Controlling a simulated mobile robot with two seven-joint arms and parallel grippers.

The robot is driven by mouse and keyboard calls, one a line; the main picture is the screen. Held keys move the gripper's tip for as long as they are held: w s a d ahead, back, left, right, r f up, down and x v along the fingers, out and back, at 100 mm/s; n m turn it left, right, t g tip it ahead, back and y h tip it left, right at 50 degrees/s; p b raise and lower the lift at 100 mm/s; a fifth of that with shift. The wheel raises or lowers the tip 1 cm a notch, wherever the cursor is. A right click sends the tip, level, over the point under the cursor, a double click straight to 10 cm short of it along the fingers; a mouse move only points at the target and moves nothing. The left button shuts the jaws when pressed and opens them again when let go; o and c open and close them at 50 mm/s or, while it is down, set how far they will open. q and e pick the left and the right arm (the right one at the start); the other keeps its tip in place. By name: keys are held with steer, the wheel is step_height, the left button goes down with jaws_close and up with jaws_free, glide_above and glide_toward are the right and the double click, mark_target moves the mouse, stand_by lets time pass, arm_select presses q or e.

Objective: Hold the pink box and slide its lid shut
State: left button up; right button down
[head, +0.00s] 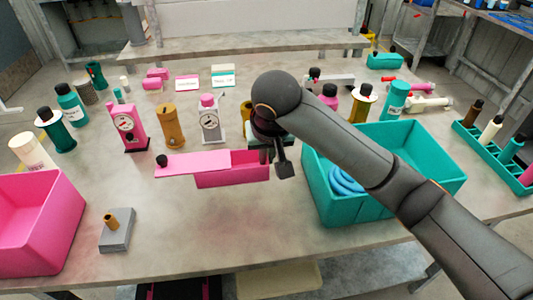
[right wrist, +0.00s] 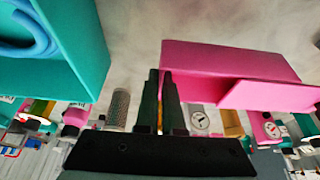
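The pink box (head: 232,179) stands on the table in front of the gauges. Its flat pink lid (head: 190,163) covers part of the left side and sticks out far past the left end; the right part of the box is open. In the right wrist view the box (right wrist: 215,60) and its lid (right wrist: 268,95) appear upside down. My right gripper (head: 275,163) is at the box's right end, one finger on each side of the end wall. In the right wrist view its fingers (right wrist: 161,85) are close together at the box's edge, seemingly shut on that wall. My left gripper is not in view.
A teal bin (head: 412,192) with a blue coil stands close on the right, under my right arm. A pink bin (head: 38,225) is at the left. A grey block (head: 117,232) with a brass piece lies front left. Pink and white gauges stand behind the box.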

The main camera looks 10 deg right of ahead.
steer(key=shift+f+b, duration=1.05)
steer(key=shift+f, duration=3.55)
